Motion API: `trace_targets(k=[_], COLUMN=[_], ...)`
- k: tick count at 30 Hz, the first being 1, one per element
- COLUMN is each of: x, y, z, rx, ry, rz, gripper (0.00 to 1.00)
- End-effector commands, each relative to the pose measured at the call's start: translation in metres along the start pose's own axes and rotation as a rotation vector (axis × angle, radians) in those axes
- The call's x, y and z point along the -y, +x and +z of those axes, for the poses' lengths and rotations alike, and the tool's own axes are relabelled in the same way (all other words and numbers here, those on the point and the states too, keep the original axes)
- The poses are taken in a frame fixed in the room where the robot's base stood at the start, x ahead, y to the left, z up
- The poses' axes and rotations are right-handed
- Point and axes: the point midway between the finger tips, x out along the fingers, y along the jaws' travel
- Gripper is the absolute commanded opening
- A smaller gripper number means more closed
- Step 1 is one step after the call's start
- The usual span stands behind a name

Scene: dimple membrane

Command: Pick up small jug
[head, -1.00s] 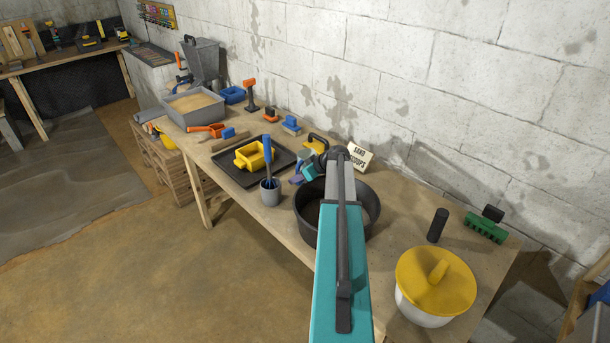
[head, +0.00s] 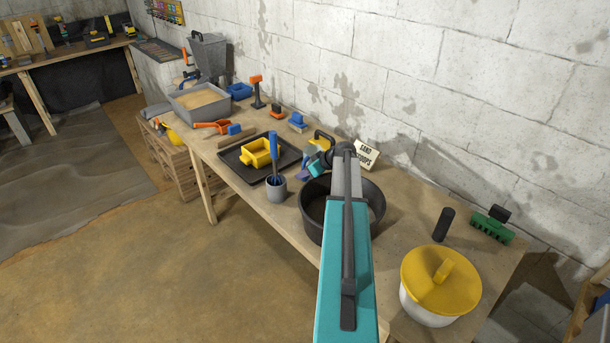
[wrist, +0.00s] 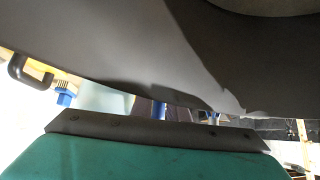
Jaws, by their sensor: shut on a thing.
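My gripper (head: 315,168) is at the far end of my teal arm, just beyond the black tub in the head view, and is mostly hidden behind the wrist. In the wrist view a large, smooth grey curved surface, which looks like the small jug (wrist: 110,45), fills the top, very close above the dark plate and teal body of my gripper. The gripper is shut on it. The fingertips and the jug's handle are not clearly visible. In the head view I cannot make out the jug behind my arm.
The black tub (head: 371,206) stands under my arm. A grey cup (head: 277,190) with a blue-handled tool, a black tray (head: 233,156) with a yellow box, a "sand scoops" sign (head: 367,155) and a yellow-lidded white bucket (head: 440,282) are near. Open floor lies left of the bench.

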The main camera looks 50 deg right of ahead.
Motion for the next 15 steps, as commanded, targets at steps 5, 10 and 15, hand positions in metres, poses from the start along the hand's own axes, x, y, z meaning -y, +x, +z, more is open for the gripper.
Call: trace_targets(k=[5,10,15], x=[0.0,0.0,0.0], y=[-0.008,-0.021,-0.037], z=[-0.008,-0.021,-0.037], rx=[-0.002,-0.002,-0.003], ry=[-0.002,-0.003,-0.003], rz=[0.001,0.002,0.002], gripper=[0.0,0.0,0.0])
